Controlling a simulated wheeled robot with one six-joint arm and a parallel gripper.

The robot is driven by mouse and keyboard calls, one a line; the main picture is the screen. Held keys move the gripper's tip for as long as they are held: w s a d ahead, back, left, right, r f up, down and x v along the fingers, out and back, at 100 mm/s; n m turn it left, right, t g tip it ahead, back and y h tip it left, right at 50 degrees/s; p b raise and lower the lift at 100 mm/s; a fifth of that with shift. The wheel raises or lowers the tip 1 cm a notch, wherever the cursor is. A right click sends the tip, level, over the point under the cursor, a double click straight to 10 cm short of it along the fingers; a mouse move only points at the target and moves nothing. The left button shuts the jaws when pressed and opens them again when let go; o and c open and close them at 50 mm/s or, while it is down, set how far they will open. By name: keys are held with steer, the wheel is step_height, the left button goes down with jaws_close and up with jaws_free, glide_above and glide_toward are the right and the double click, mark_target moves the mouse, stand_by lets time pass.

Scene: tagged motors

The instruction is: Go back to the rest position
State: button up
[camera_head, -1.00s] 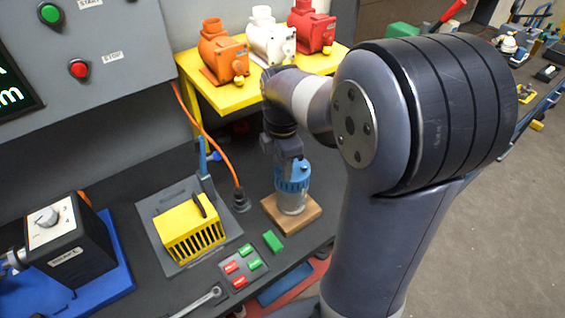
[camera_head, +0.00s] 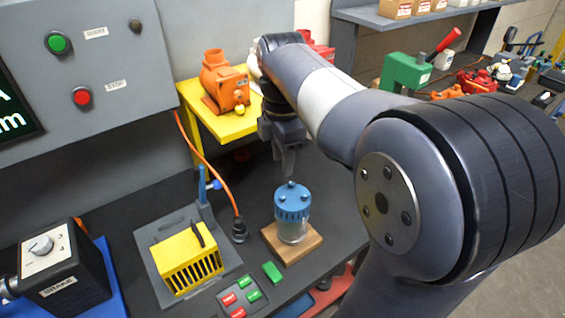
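My gripper (camera_head: 286,172) points down above a small motor (camera_head: 292,215) with a blue cap and a clear-grey body. The motor stands upright on a wooden block (camera_head: 307,246) on the dark bench. A small gap shows between the fingertips and the cap, and nothing hangs from the gripper. The fingers overlap in this view, so their opening is unclear. My arm reaches in from the right and covers part of the yellow stand (camera_head: 212,124).
An orange motor (camera_head: 224,82) stands on the yellow stand; white and red ones behind are mostly hidden. A yellow slotted box (camera_head: 187,258), a button pad (camera_head: 243,297) and an orange cable (camera_head: 205,165) lie left of the block. A grey control panel (camera_head: 90,60) rises behind.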

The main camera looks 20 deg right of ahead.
mark_target(283, 196)
steer(key=shift+f, duration=0.1)
step_height(283, 196, down, 11)
steer(key=shift+r+p, duration=0.2)
steer(key=shift+p, duration=0.2)
steer(key=shift+r, duration=0.2)
stand_by(0.3)
